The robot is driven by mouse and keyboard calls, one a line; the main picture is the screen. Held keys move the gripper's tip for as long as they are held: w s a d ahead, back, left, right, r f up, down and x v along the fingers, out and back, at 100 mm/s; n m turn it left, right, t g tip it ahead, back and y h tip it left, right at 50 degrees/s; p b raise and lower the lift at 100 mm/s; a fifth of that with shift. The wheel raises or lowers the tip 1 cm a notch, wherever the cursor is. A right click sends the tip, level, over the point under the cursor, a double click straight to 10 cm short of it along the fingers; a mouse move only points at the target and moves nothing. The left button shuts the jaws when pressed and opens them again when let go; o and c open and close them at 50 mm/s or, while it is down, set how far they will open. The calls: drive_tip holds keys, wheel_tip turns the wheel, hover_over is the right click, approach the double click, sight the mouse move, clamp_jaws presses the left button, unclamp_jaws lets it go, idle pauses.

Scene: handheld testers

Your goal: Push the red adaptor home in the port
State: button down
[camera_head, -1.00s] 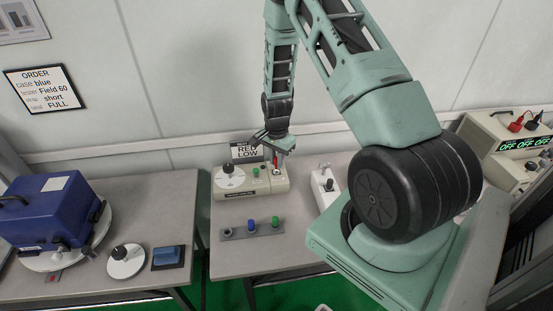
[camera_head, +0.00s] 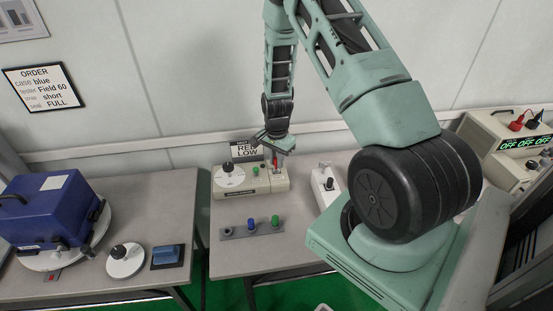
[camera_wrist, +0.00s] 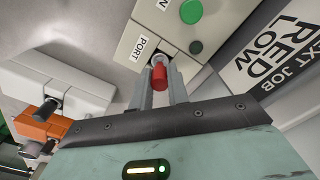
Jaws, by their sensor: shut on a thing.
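The red adaptor (camera_wrist: 159,77) is between the two fingers of my gripper (camera_wrist: 161,80), which is shut on it. Its pale end points at the port area of the tester panel, beside the PORT label (camera_wrist: 142,48). How deep it sits in the port cannot be told. In the head view my gripper (camera_head: 276,160) is over the right part of the cream tester (camera_head: 232,192), with a sliver of red between the fingers.
A grey strip (camera_head: 238,234) in front holds blue and green adaptors. A white device with a black knob (camera_head: 327,184) stands to the right. The RED LOW sign (camera_head: 245,150) is behind the tester. A blue case (camera_head: 55,210) is on the left table.

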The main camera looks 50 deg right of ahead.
drive_tip(key=shift+f+b, duration=0.8)
drive_tip(key=shift+f, duration=0.4)
drive_tip(key=c, duration=1.3)
unclamp_jaws()
drive_tip(key=shift+r, duration=0.1)
wheel_tip(320, 180, up, 17)
drive_tip(key=shift+r+b, duration=0.1)
drive_tip(key=shift+b, duration=0.85)
